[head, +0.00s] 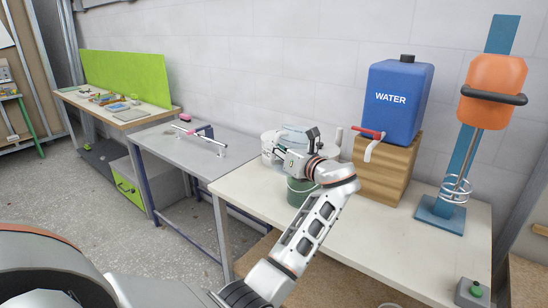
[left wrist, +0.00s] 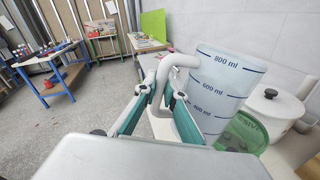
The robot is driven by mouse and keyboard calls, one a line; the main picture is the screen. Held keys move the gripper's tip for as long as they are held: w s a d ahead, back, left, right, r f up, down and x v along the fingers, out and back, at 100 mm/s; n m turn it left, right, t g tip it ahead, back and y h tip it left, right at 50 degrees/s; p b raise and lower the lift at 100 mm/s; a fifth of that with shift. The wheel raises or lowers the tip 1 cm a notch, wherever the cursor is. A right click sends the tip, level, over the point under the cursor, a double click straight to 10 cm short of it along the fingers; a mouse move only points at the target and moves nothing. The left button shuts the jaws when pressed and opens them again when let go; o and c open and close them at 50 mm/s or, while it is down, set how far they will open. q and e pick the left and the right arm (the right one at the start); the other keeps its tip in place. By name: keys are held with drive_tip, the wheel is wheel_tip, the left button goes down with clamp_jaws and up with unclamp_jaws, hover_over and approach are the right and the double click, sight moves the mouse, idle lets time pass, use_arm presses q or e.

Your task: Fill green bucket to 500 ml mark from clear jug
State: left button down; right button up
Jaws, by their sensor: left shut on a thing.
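The green bucket (head: 298,194) stands on the pale table, partly behind my left wrist. In the left wrist view the bucket (left wrist: 240,134) is just beyond the jug's lower right side. Its 500 ml mark cannot be read. My right gripper is not in view.
A white lidded pot (left wrist: 278,103) stands behind the bucket. A blue water tank (head: 396,100) with a red-handled tap sits on a wooden block (head: 388,168).

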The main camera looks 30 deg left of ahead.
use_arm(q)
drive_tip(key=shift+b, duration=0.45)
drive_tip(key=n+b, duration=0.1)
drive_tip(key=b, duration=0.1)
drive_tip(key=w+f+n+b, duration=0.1)
drive_tip(key=n+b, duration=0.1)
drive_tip(key=shift+d+f+t, duration=0.1)
drive_tip(key=shift+d+t, duration=0.05)
drive_tip(key=shift+t, duration=0.15)
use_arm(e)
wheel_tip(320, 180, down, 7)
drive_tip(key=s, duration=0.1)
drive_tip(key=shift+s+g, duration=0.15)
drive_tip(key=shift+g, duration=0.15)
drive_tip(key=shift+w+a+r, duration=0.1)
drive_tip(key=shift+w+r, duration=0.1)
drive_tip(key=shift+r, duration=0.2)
